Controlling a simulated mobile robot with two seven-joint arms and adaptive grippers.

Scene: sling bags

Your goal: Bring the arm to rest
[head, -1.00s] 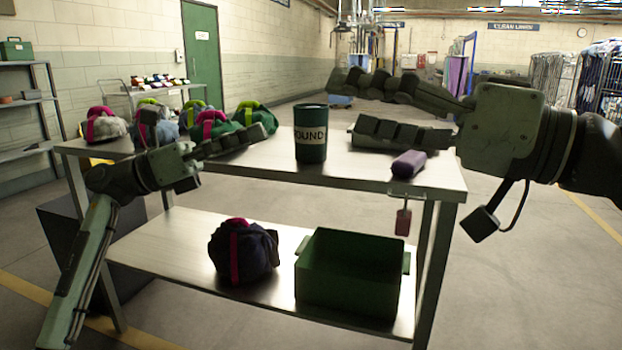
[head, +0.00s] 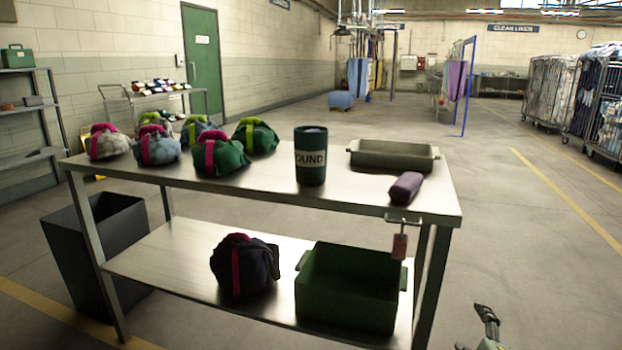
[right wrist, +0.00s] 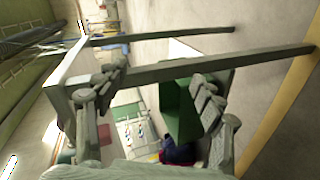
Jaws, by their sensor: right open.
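My right gripper (head: 486,326) shows only partly at the bottom right edge of the head view, low and to the right of the steel table (head: 330,197), apart from it. In the right wrist view its fingers (right wrist: 152,90) are spread, with nothing held between them. Beyond them the green crate (right wrist: 178,108) and part of a dark bag (right wrist: 180,152) show. My left gripper is out of the head view.
The table top carries several bags (head: 222,158), a dark green canister (head: 310,165), a tray (head: 393,161) and a purple pouch (head: 406,187). The lower shelf holds a dark bag (head: 243,270) and the green crate (head: 350,305). Floor right of the table is clear.

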